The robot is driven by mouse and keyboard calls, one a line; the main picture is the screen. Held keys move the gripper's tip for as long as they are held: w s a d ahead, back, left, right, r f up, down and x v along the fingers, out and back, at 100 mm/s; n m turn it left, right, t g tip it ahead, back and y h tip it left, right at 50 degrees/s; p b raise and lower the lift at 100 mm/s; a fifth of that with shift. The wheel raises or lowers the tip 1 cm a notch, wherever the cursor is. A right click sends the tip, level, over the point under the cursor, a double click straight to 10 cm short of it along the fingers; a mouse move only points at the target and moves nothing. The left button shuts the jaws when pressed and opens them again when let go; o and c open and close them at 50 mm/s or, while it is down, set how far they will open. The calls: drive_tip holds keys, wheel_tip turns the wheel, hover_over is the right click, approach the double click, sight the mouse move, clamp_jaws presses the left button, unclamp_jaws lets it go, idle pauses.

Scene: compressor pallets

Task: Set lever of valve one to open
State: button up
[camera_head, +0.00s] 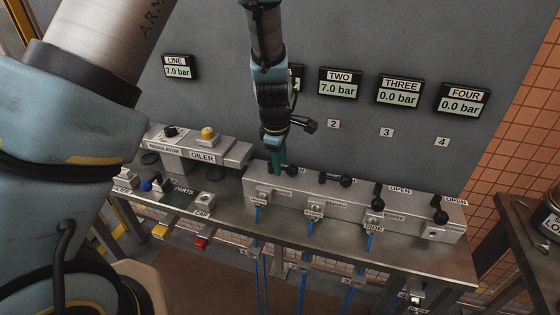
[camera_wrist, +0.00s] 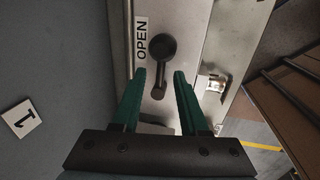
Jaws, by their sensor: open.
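The lever of valve one (camera_wrist: 160,68) is black with a round end, beside a white OPEN label (camera_wrist: 141,40) in the wrist view. Its lower end lies between the two green fingers of my gripper (camera_wrist: 160,76). The fingers stand apart on either side, with visible gaps to the lever. In the head view my gripper (camera_head: 278,166) points down at the left end of the grey valve block (camera_head: 290,197) and hides most of this lever. A plate marked 1 (camera_wrist: 22,118) is on the wall in the wrist view.
Levers of valves two (camera_head: 345,182), three (camera_head: 377,200) and four (camera_head: 440,212) stand to the right along the block. Displays two (camera_head: 340,85), three (camera_head: 399,93) and four (camera_head: 464,99) hang above; display one is mostly hidden by my arm. An oiler unit (camera_head: 203,152) stands left.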

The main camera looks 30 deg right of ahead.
drive_tip(key=shift+r, duration=0.1)
wheel_tip(320, 180, up, 10)
drive_tip(key=s+a+b, duration=0.1)
drive_tip(key=shift+s+a+r, duration=0.2)
drive_tip(key=shift+a, duration=0.1)
idle(0.5)
drive_tip(key=w+a+m, duration=0.2)
drive_tip(key=w+a, duration=0.1)
drive_tip(key=a, duration=0.7)
drive_tip(key=w+a+m, duration=0.2)
drive_tip(key=a, duration=0.8)
drive_tip(key=s+a+m, duration=0.2)
drive_tip(key=a, duration=0.5)
drive_tip(key=s+a+m+y, duration=0.1)
drive_tip(key=s+a+m, duration=0.1)
drive_tip(key=a, duration=0.6)
drive_tip(key=shift+s+a+r+m, duration=0.25)
drive_tip(key=shift+r+m, duration=0.2)
drive_tip(key=shift+m, duration=0.35)
